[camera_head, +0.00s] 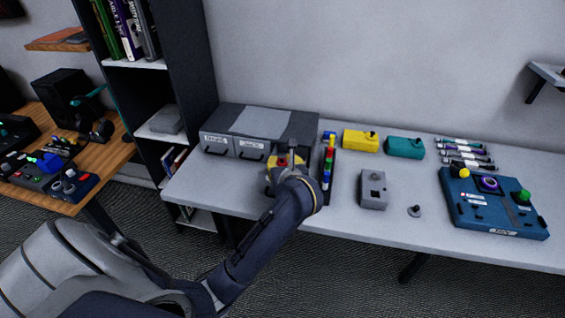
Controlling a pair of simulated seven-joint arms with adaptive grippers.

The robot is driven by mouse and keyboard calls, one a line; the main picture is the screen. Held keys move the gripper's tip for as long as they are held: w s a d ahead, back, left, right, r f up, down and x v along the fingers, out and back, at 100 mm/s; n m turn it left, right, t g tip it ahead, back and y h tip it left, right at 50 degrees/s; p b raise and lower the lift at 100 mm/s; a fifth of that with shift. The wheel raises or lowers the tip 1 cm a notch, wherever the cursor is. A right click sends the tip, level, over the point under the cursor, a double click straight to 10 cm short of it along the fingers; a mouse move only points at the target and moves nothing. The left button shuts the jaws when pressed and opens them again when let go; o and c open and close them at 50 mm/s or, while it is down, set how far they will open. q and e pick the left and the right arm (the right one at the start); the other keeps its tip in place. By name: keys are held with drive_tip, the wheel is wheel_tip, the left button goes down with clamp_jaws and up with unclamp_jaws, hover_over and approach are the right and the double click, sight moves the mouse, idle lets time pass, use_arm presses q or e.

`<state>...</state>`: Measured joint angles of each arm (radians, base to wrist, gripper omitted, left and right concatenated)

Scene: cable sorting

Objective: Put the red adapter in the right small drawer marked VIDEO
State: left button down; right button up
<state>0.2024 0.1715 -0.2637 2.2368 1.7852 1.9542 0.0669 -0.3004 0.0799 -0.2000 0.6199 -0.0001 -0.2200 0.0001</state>
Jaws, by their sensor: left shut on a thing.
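A grey drawer unit (302,125) stands at the back left of the table. It has two small drawers side by side, the left drawer (216,147) and the right drawer (250,153). Both look closed, and their labels are too small to read surely. My left gripper (281,168) is just in front of the unit's right part, beside the right drawer. It is shut on a small red thing that looks like the red adapter (282,161), mostly hidden by the fingers and wrist. Yellow also shows around the fingers. My right gripper is not in view.
A dark strip with coloured pieces (327,168) stands close to my left gripper's right.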

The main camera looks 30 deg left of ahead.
use_arm(q)
drive_tip(key=shift+f, duration=0.55)
drive_tip(key=c, duration=1.2)
unclamp_jaws()
